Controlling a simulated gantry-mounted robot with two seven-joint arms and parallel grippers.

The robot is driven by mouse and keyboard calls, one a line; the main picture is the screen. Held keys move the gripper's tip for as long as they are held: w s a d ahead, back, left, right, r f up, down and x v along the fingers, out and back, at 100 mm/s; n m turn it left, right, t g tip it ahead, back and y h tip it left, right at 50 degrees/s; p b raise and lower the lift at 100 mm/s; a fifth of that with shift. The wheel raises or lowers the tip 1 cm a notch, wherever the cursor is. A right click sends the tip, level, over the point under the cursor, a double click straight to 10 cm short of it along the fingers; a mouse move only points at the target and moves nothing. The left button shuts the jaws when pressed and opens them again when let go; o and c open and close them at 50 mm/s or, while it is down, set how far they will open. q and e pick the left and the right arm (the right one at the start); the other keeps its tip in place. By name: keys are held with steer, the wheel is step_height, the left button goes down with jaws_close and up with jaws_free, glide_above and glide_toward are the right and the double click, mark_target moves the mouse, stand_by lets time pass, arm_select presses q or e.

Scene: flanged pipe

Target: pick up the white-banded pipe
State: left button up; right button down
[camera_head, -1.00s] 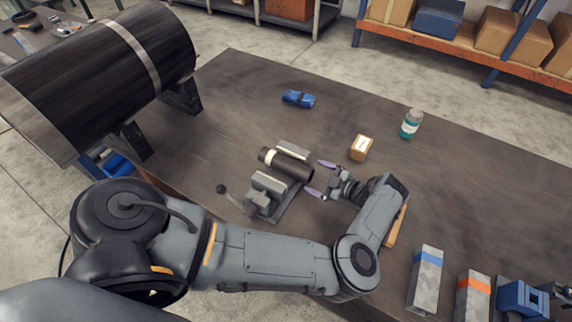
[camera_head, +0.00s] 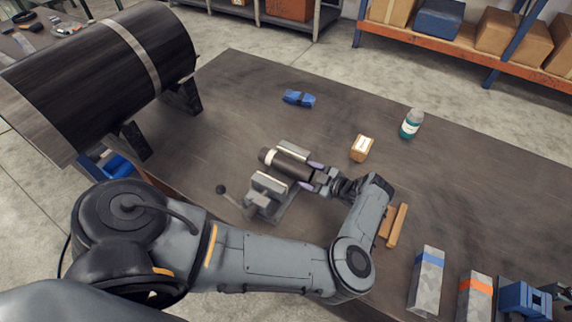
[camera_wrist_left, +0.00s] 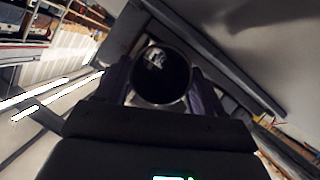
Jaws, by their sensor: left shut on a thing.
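The white-banded pipe (camera_head: 288,164) is a short dark pipe with a white band near its left end. It lies between the two grey jaws of a vise (camera_head: 268,186) on the table. My left gripper (camera_head: 312,173) is shut on the pipe's right end, one finger on each side. In the left wrist view the pipe's round open end (camera_wrist_left: 161,76) sits between the two dark fingers. My right gripper is not in view.
Blocks with blue (camera_head: 427,278) and orange (camera_head: 474,297) bands stand front right. A large dark cylinder (camera_head: 105,75) is at left.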

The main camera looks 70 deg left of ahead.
arm_select(q)
steer(key=c, duration=0.4)
steer(key=shift+r, duration=0.25)
